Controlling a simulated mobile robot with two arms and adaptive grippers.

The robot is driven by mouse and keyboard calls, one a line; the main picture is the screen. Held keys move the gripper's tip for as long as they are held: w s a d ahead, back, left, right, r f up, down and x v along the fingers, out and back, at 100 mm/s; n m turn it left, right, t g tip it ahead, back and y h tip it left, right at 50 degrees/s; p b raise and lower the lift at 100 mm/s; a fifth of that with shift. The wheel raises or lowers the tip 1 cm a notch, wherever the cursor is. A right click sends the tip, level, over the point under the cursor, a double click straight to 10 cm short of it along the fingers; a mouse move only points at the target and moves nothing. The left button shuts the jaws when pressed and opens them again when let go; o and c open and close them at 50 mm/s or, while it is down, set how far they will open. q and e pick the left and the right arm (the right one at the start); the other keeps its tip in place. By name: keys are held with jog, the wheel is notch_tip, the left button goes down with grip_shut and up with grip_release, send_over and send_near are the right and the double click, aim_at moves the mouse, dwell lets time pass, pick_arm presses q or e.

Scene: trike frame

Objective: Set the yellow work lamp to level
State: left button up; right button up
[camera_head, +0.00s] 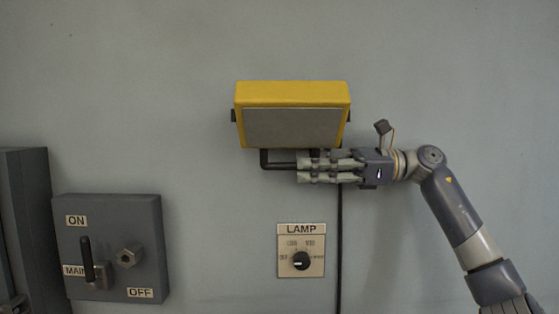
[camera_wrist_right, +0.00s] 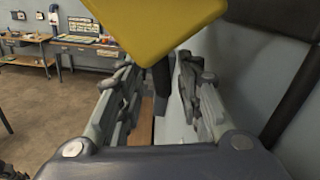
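The yellow work lamp (camera_head: 292,93) is mounted on the wall at upper centre, its grey front panel (camera_head: 292,127) facing out and its yellow top edge showing. I cannot judge its exact tilt. A black handle bar (camera_head: 277,166) hangs below it. My right gripper (camera_head: 305,168) comes in from the right, with its fingers at the bar. In the right wrist view, the yellow housing (camera_wrist_right: 155,25) fills the top, and the dark bar (camera_wrist_right: 162,85) stands between the spread fingers, with gaps beside it. My left gripper is out of view.
A LAMP dial panel (camera_head: 301,250) is on the wall below, beside a black cable (camera_head: 339,240). A grey ON/OFF switch box (camera_head: 110,235) with a lever is at lower left, and a dark cabinet (camera_head: 30,230) at the left edge. The wall between is clear.

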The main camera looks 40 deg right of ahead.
aim_at(269, 167)
jog(key=p+x, duration=0.1)
jog(key=x, duration=0.4)
jog(key=shift+w+d+p, duration=0.15)
jog(key=shift+w+p, duration=0.05)
jog(key=shift+p, duration=0.1)
jog(key=shift+w, duration=0.2)
jog(key=shift+a+f, duration=0.1)
jog(key=shift+a, duration=0.2)
grip_shut()
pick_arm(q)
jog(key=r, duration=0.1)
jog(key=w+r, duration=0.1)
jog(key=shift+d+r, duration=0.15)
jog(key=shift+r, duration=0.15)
